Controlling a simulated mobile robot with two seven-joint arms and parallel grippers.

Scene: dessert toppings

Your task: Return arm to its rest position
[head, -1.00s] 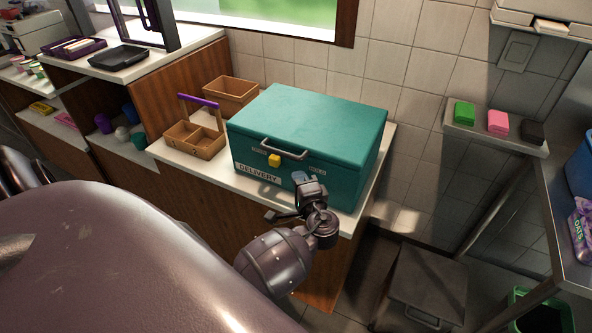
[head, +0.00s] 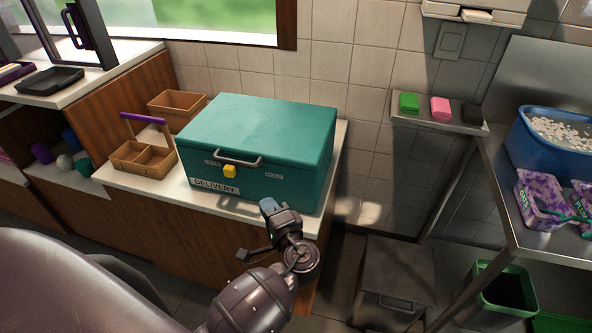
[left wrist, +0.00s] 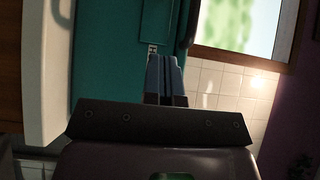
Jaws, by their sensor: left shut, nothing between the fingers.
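My left gripper (head: 267,207) is in front of the teal delivery box, at its lower front edge in the head view. Its fingers also show in the left wrist view (left wrist: 163,75), pressed together with nothing between them, in front of the teal surface. The teal delivery box (head: 262,135) stands closed on the white counter (head: 160,190), with a yellow latch (head: 230,171) and a grey handle on its front. I cannot tell from the head view whether the fingers touch the box. My right gripper is not in view.
Two brown carriers (head: 143,157) stand left of the box. A small shelf (head: 438,119) with green, pink and black blocks hangs on the tiled wall. At right, a metal table (head: 530,237) holds a blue tub (head: 552,150) and purple bags. A grey bin (head: 395,275) stands on the floor.

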